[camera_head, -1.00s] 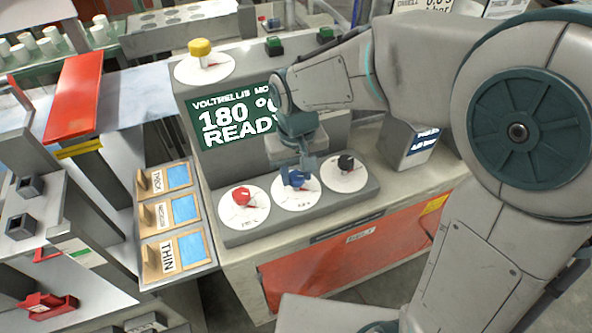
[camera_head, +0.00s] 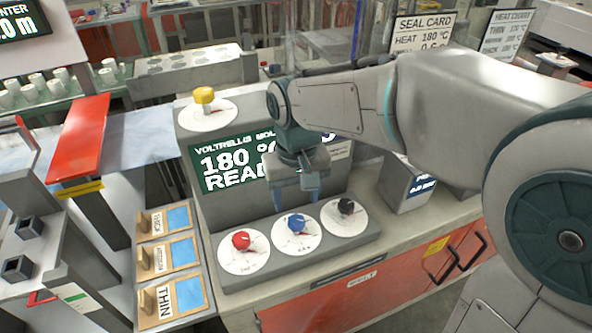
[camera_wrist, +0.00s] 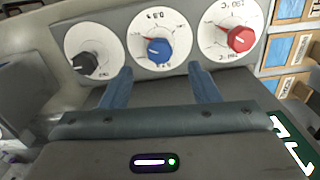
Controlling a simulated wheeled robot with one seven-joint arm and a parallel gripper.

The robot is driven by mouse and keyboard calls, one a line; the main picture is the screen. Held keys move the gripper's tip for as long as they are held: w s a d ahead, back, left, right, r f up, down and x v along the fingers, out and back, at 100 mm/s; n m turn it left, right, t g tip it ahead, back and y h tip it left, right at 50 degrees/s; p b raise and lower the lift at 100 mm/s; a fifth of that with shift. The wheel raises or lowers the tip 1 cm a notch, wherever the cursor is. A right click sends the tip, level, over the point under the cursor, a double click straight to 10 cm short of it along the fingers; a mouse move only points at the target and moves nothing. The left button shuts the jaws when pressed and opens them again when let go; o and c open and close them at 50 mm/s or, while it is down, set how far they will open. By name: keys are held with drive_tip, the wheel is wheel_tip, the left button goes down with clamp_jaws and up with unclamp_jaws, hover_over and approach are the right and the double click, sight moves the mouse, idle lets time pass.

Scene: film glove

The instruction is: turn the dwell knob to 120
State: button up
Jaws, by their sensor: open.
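A grey control panel (camera_head: 295,262) carries a red knob (camera_head: 240,240), a blue knob (camera_head: 296,223) and a black knob (camera_head: 346,207) on white dials. The small dial lettering is too blurred to tell which one is dwell. My gripper (camera_head: 296,195) is above and behind the blue knob, open and empty, fingers pointing down. In the wrist view, the gripper's two fingers (camera_wrist: 163,72) stand apart with the blue knob (camera_wrist: 158,51) beyond and between them. The red knob (camera_wrist: 240,38) is right there, the black knob (camera_wrist: 88,66) left.
A yellow knob (camera_head: 204,96) sits on a dial at the panel's back left. A green screen (camera_head: 233,161) reads 180 and READY, partly hidden by my arm. Three sample boards (camera_head: 170,263) lie left of the panel. A grey box (camera_head: 407,186) stands to the right.

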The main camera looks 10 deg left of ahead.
sight(297, 221)
wheel_tip(297, 221, up, 7)
drive_tip(key=shift+r, duration=0.2)
idle(0.5)
drive_tip(key=s+d+f+m+t, duration=0.1)
drive_tip(key=s+d+f+m, duration=0.1)
drive_tip(key=d, duration=0.9)
drive_tip(key=s+d+f+m+t, duration=0.1)
drive_tip(key=s+d+f+m, duration=0.2)
drive_tip(key=d, duration=0.8)
wheel_tip(297, 221, down, 3)
drive_tip(key=shift+s+d+r+m+t, duration=0.1)
drive_tip(key=shift+s+d+m+t, duration=0.2)
drive_tip(key=shift+s, duration=0.95)
drive_tip(key=shift+a, duration=0.15)
